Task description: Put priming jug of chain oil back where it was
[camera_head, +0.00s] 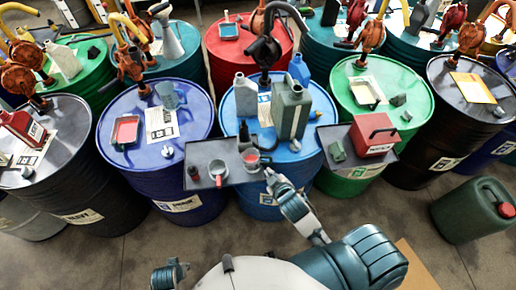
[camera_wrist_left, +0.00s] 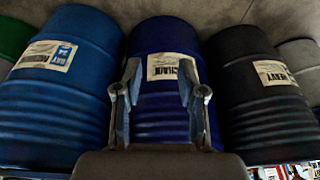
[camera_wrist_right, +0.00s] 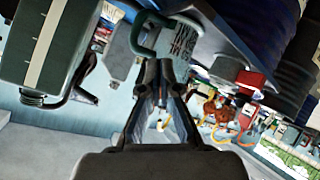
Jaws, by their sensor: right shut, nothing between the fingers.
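Small grey jugs show in the head view; I cannot read which holds chain oil. One with reddish contents, a jug (camera_head: 251,157), stands on the grey tray at the blue drum's front edge. Another jug (camera_head: 217,172) stands on the tray's left part. A blue-grey jug (camera_head: 168,94) stands on the dark blue drum (camera_head: 122,185), whose label reads CHAIN in the left wrist view. My right gripper (camera_head: 269,173) is shut and empty, just right of the reddish jug; its closed fingers (camera_wrist_right: 160,70) show near a grey-green handle. My left gripper (camera_wrist_left: 156,88) is open and empty, facing the drums.
A tall grey-green canister (camera_head: 290,108) stands close behind my right gripper. A red box (camera_head: 374,134) sits on a tray to the right. A red shallow tray (camera_head: 125,130) lies on the dark blue drum. A green jerrycan (camera_head: 468,212) stands on the floor at right.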

